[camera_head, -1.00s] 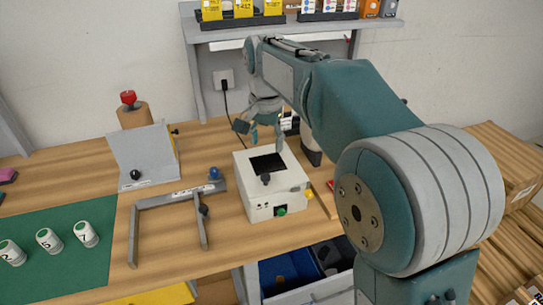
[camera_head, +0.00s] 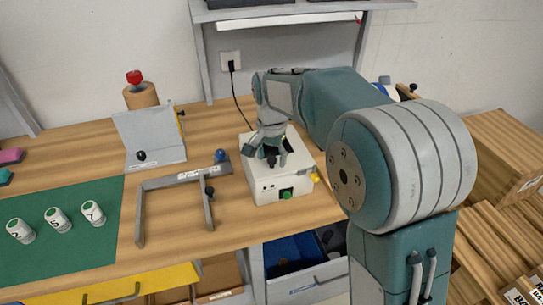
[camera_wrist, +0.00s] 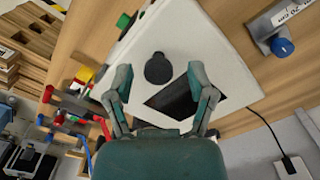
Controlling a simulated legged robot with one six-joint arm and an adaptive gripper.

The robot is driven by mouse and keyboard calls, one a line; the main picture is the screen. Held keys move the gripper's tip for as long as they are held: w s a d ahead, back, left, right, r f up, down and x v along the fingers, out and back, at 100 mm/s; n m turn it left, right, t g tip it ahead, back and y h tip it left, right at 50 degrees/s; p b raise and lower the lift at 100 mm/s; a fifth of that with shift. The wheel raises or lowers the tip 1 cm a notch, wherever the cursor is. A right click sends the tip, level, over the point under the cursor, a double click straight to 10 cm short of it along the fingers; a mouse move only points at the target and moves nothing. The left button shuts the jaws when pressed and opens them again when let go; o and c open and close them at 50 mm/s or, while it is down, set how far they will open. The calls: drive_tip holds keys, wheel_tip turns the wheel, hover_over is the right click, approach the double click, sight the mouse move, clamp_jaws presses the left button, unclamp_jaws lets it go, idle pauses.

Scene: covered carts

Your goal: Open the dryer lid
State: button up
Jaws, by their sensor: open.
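The dryer is a white box (camera_head: 262,187) on the wooden table, with a green button (camera_head: 287,194) on its front. In the wrist view its white top (camera_wrist: 205,45) shows a dark rectangular panel (camera_wrist: 175,103) and a round black knob (camera_wrist: 158,69). My gripper (camera_head: 272,155) is over the dryer's top, pointing down. In the wrist view the open fingers (camera_wrist: 158,92) straddle the area of the knob and dark panel, with nothing between them. I cannot tell whether the fingertips touch the top. The arm partly hides the dryer's back in the head view.
A grey frame with a blue knob (camera_head: 221,156) stands left of the dryer. A grey angled stand (camera_head: 150,135) is farther left. A black cable (camera_head: 236,95) runs behind the dryer.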

clamp_jaws()
drive_tip(key=shift+r, duration=0.1)
